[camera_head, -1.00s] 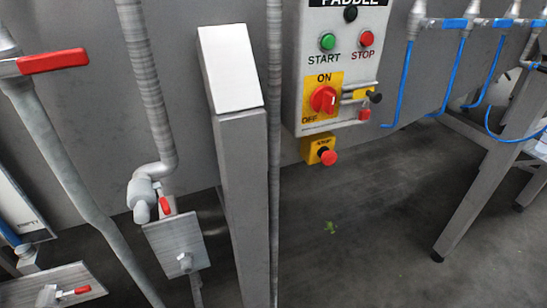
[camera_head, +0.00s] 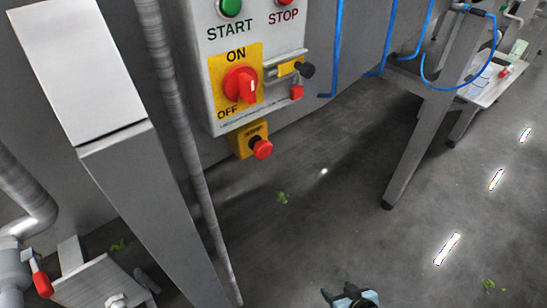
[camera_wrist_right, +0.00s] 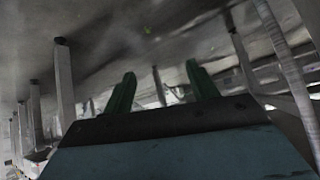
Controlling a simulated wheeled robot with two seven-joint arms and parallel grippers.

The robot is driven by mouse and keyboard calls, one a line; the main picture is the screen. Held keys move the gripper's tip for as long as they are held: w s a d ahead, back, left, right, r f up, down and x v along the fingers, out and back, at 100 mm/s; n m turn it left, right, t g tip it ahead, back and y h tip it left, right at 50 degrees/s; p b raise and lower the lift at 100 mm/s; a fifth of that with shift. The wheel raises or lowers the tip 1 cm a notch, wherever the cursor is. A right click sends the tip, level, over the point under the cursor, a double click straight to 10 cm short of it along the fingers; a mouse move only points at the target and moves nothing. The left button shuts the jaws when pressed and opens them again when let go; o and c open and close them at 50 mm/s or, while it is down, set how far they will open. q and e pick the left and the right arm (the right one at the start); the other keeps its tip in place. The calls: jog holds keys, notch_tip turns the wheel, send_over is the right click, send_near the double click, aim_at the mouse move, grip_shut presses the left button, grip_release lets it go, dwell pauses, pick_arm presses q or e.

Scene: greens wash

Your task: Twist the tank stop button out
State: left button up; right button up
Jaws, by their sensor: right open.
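The tank stop button (camera_head: 263,149) is a red mushroom head on a small yellow box (camera_head: 243,139) under the grey control panel (camera_head: 213,80). My right gripper (camera_head: 341,293) shows at the bottom edge of the head view, low and in front of the button, well apart from it. In the right wrist view its two dark green fingers (camera_wrist_right: 160,88) stand wide apart with nothing between them. The button cannot be made out in the wrist view. My left gripper is not in view.
The panel carries a green start button (camera_head: 230,7), a red and yellow rotary switch (camera_head: 240,85) and a small red padlock (camera_head: 297,92). A thick grey post (camera_head: 150,200) and a thin pipe (camera_head: 190,150) stand left of the button. Blue hoses (camera_head: 336,50) hang at right. Floor below is open.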

jog(key=w+a+r+t+y, duration=0.1)
jog(key=w+a+r+t, duration=0.1)
jog(key=w+r, duration=0.35)
jog(key=n+t+y+b, duration=0.1)
jog(key=n+t+y, duration=0.15)
jog(key=y, duration=0.25)
send_near(267, 152)
jog(key=s+d+f, duration=0.1)
jog(key=d+f, duration=0.4)
jog(key=f, duration=0.5)
notch_tip(267, 152, up, 8)
jog(key=s+a+t+y, duration=0.2)
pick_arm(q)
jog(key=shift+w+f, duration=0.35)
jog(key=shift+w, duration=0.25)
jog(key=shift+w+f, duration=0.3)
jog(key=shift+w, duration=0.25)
pick_arm(e)
jog(key=x, duration=1.3)
jog(key=shift+s+a+f, duration=0.15)
jog(key=shift+a+f, duration=0.05)
jog(key=shift+f, duration=0.05)
jog(key=shift+c, duration=0.5)
